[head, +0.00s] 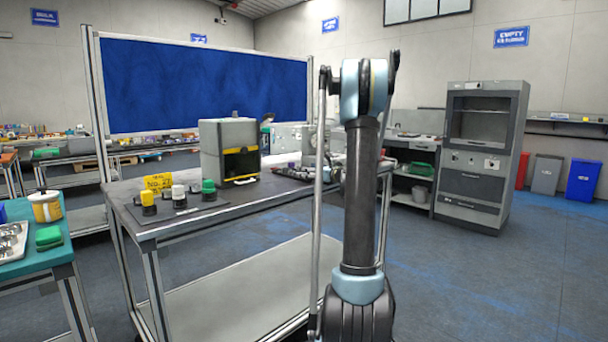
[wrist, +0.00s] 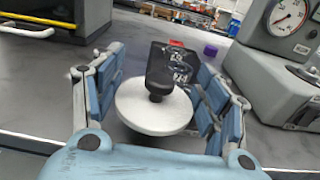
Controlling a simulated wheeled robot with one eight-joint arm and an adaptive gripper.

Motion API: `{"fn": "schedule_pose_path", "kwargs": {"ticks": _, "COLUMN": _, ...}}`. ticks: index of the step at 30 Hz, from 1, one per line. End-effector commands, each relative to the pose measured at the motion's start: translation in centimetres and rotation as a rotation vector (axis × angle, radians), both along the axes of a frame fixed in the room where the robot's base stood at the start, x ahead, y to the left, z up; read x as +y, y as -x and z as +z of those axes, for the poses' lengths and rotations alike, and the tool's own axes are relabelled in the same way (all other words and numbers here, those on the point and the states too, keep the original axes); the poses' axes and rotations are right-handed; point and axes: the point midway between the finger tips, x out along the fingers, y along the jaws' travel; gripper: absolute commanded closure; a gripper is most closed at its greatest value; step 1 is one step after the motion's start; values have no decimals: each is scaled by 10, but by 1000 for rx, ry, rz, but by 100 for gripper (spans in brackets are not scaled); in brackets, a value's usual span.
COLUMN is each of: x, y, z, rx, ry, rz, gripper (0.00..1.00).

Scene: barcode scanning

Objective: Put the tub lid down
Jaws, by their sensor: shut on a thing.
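In the wrist view a white round lid (wrist: 150,117) with a black knob (wrist: 157,92) sits between the blue-padded fingers of my gripper (wrist: 163,88). The gripper is shut on the lid. The lid's top faces the camera, and I cannot tell whether its underside touches the grey bench top (wrist: 40,95). In the head view my arm stands in front and the gripper and lid cannot be made out. A yellow and white tub (head: 46,209) stands on the teal table (head: 30,263) at the left.
A dark block (wrist: 172,65) with pale markings is just beyond the lid. A gauge unit (wrist: 265,75) stands at the right, a purple item (wrist: 210,50) behind.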

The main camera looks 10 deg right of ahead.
Motion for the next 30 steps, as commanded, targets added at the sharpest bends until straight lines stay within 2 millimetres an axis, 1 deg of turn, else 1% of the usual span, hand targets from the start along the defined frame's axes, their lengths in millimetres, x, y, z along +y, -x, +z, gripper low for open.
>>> {"fn": "schedule_pose_path", "kwargs": {"ticks": 5, "x": 0, "y": 0, "z": 0, "rx": 0, "ry": 0, "rz": 0, "gripper": 49}}
{"fn": "schedule_pose_path", "kwargs": {"ticks": 16, "x": 1, "y": 0, "z": -9, "rx": 0, "ry": 0, "rz": 1, "gripper": 49}}
{"fn": "schedule_pose_path", "kwargs": {"ticks": 17, "x": 1, "y": 0, "z": -9, "rx": 0, "ry": 0, "rz": 1, "gripper": 26}}
{"fn": "schedule_pose_path", "kwargs": {"ticks": 18, "x": 1, "y": 0, "z": -9, "rx": 0, "ry": 0, "rz": 1, "gripper": 17}}
{"fn": "schedule_pose_path", "kwargs": {"ticks": 19, "x": 1, "y": 0, "z": -9, "rx": 0, "ry": 0, "rz": 1, "gripper": 12}}
{"fn": "schedule_pose_path", "kwargs": {"ticks": 30, "x": 2, "y": 0, "z": -8, "rx": 0, "ry": 0, "rz": 2, "gripper": 12}}
